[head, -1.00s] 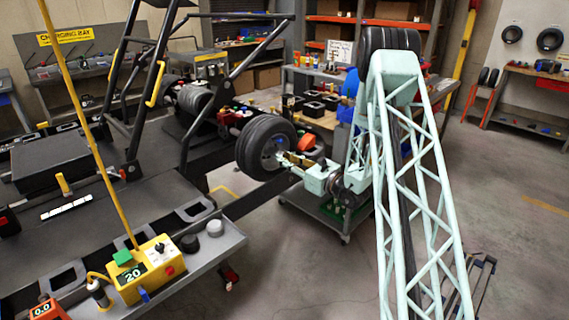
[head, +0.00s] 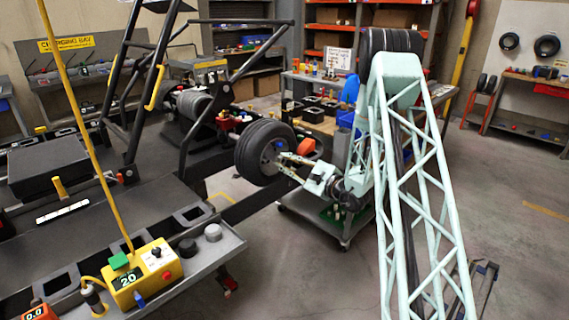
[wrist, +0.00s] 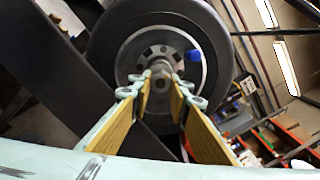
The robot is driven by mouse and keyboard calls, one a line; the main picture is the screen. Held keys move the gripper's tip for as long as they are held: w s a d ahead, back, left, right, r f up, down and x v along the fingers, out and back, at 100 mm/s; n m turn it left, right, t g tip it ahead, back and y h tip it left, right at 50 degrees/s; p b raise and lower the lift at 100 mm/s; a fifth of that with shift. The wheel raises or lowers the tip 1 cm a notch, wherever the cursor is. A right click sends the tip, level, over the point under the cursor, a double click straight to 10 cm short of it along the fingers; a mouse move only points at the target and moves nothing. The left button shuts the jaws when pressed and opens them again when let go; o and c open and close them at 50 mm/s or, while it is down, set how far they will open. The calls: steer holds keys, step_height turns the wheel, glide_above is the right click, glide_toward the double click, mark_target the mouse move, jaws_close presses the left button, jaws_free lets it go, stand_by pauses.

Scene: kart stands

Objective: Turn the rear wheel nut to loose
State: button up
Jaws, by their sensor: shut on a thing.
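The kart's rear wheel (head: 263,150) is a black tyre with a grey rim, at the centre of the head view. In the wrist view the wheel (wrist: 105,45) fills the upper middle. The wheel nut (wrist: 163,72) sits at the hub centre, partly hidden by the fingertips. My gripper (wrist: 161,76) is shut on the nut, with its wood-coloured finger pads on either side of it. In the head view my gripper (head: 283,160) reaches the wheel from the right. A blue valve cap or knob (wrist: 193,56) shows on the rim, right of the nut.
The kart's dark frame bar (wrist: 68,80) runs diagonally at the left of the wrist view. A yellow control box (head: 146,272) is at the front left. Open floor lies at the right.

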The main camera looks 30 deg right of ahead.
steer(key=shift+n, duration=0.5)
steer(key=o, duration=0.9)
steer(key=shift+s, duration=0.2)
steer(key=shift+v, duration=3.85)
steer(key=shift+r, duration=0.15)
